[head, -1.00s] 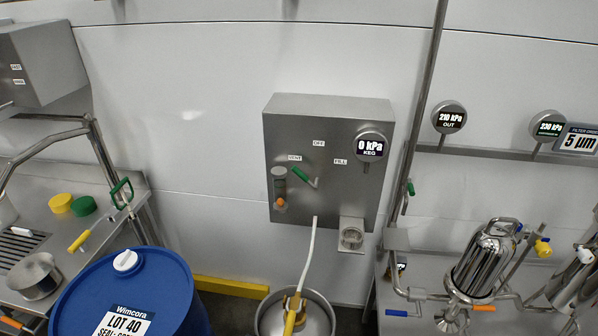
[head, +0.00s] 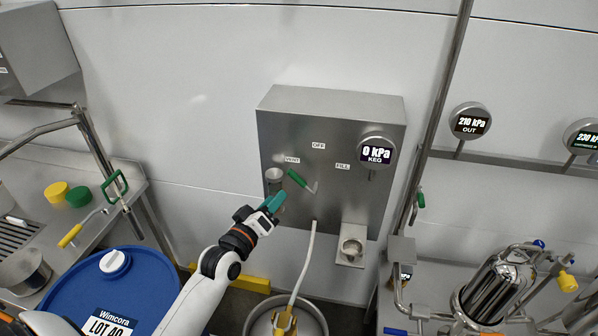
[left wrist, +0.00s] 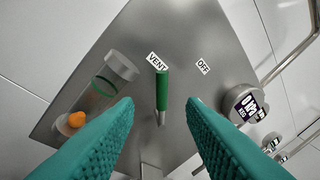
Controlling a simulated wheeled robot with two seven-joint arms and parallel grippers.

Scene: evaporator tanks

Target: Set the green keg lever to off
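The green keg lever (head: 298,178) is on the front of a steel panel box (head: 330,110). Its green handle points up and left, toward the VENT label (head: 292,160). The OFF label (head: 318,146) is above the pivot and the FILL label (head: 342,167) is to the right. My left gripper (head: 276,201) is just below and left of the lever, in front of the panel. In the left wrist view its teal fingers are open and empty, with the lever (left wrist: 162,92) showing between and beyond the fingertips. My right gripper is not in view.
A sight glass with an orange ball (left wrist: 77,120) sits left of the lever. The KEG gauge (head: 376,151) reads 0 kPa. A white hose (head: 304,262) runs from the panel to a keg below. A blue drum (head: 140,280) stands at lower left.

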